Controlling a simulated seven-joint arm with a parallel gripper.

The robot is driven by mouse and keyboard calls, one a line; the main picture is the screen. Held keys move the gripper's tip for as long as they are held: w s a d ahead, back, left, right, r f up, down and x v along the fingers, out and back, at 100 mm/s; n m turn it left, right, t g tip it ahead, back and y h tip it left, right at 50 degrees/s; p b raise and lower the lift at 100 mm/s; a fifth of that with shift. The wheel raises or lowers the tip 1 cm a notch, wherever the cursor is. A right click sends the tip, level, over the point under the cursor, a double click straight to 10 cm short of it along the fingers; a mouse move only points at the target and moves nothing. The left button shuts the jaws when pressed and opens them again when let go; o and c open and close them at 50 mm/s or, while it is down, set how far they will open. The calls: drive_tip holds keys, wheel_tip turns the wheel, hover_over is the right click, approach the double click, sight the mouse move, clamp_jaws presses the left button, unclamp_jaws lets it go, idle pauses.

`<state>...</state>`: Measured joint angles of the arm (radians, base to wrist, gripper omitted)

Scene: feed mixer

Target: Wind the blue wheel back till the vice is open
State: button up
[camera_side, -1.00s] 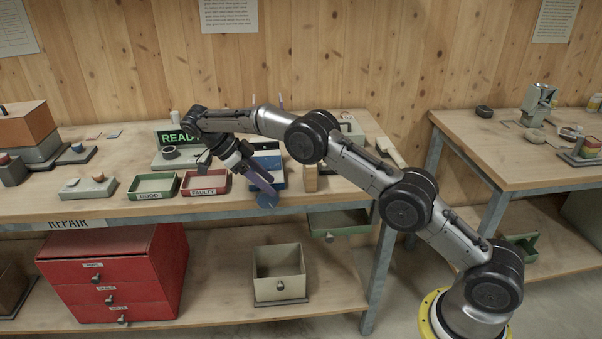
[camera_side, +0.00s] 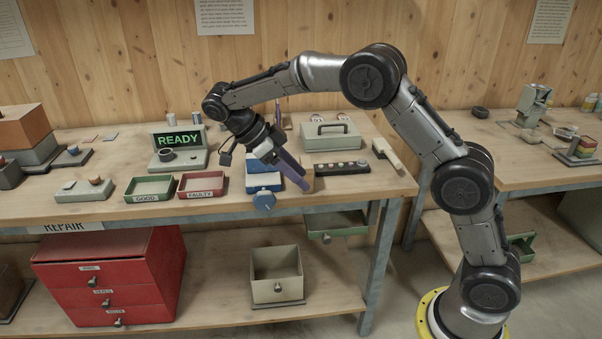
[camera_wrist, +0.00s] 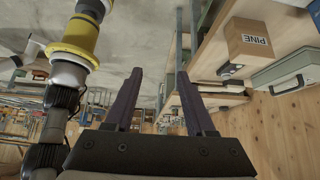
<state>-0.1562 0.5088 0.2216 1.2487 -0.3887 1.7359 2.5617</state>
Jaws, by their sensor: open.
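The blue wheel (camera_side: 264,200) is at the front edge of the left bench, on the front of a small blue and white vice (camera_side: 262,181). My gripper (camera_side: 304,184) has long purple fingers pointing down and to the right. Its tips are right of the wheel, apart from it, near a wooden block (camera_side: 309,174). The fingers partly cover the vice and the block, so I cannot tell how far the vice jaws are apart. In the wrist view my gripper (camera_wrist: 160,75) is open with nothing between its fingers. The wheel does not show there.
Red (camera_side: 202,184) and green (camera_side: 150,188) trays lie left of the vice. A grey-green case (camera_side: 330,135) and a dark rack (camera_side: 342,168) stand to the right. In the wrist view, a block marked PINE (camera_wrist: 248,46) is at the upper right. An open drawer (camera_side: 337,225) juts below the bench.

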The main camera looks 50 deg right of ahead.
drive_tip(key=shift+s+r, duration=0.2)
drive_tip(key=shift+s, duration=0.3)
drive_tip(key=o, duration=0.4)
drive_tip(key=shift+w+d, duration=0.15)
drive_tip(key=shift+c, duration=0.2)
drive_tip(key=o, duration=0.4)
drive_tip(key=d+h, duration=0.1)
drive_tip(key=w+d+f+n+h, duration=0.1)
drive_tip(key=d+h, duration=0.1)
drive_tip(key=d+f+n+t+h, duration=0.1)
drive_tip(key=shift+w+d+h, duration=0.3)
drive_tip(key=shift+h, duration=0.1)
drive_tip(key=shift+c, duration=0.2)
drive_tip(key=n+t+h, duration=0.2)
drive_tip(key=n+t, duration=1.5)
drive_tip(key=n, duration=0.2)
approach(265, 203)
drive_tip(key=x, duration=0.9)
drive_tip(key=shift+w+d, duration=0.15)
drive_tip(key=shift+w, duration=0.05)
